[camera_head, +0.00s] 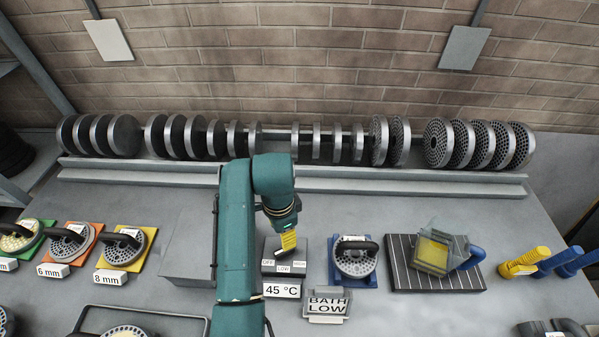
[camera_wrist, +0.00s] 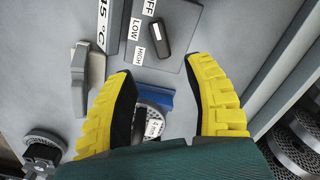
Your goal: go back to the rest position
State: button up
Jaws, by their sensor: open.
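My gripper (camera_head: 287,243) hangs just above the dark switch panel (camera_head: 271,265) in the middle of the bench. In the wrist view, my gripper (camera_wrist: 160,67) shows two yellow-backed fingers with black pads, spread apart with nothing between them. A black knob (camera_wrist: 156,38) with a white mark sits on the panel beyond the fingertips, apart from them. The labels OFF, LOW and HIGH (camera_wrist: 138,52) stand beside it. My arm hides part of the panel in the head view.
A die on a blue plate (camera_head: 367,279) and a clear scoop (camera_head: 433,250) lie to the right. A long rack (camera_head: 430,182) of dies runs behind. Several coloured die plates lie left.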

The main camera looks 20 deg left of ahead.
jog(key=w+d+r+m+t+p, duration=0.15)
jog(key=d+p, duration=0.25)
jog(key=d, duration=0.5)
jog(key=w+d+r+n+t+p, duration=0.15)
jog(key=d+r+t, duration=0.25)
jog(key=r, duration=0.4)
jog(key=w+d+r+t+p, duration=0.2)
jog(key=d+r+t, duration=0.15)
jog(key=r, duration=0.35)
jog(key=s+d+r+n+t, duration=0.1)
jog(key=s+r+n+t, duration=0.2)
jog(key=r, duration=0.7)
jog(key=s+d+r+n+t, duration=0.2)
jog(key=s+r+t, duration=0.3)
jog(key=r, duration=0.6)
jog(key=s+d+r+n+t, duration=0.2)
jog(key=s+r+t, duration=0.3)
jog(key=r, duration=0.5)
jog(key=shift+s+r+n+h, duration=0.3)
jog(key=shift+n+h, duration=0.1)
jog(key=shift+n, duration=0.4)
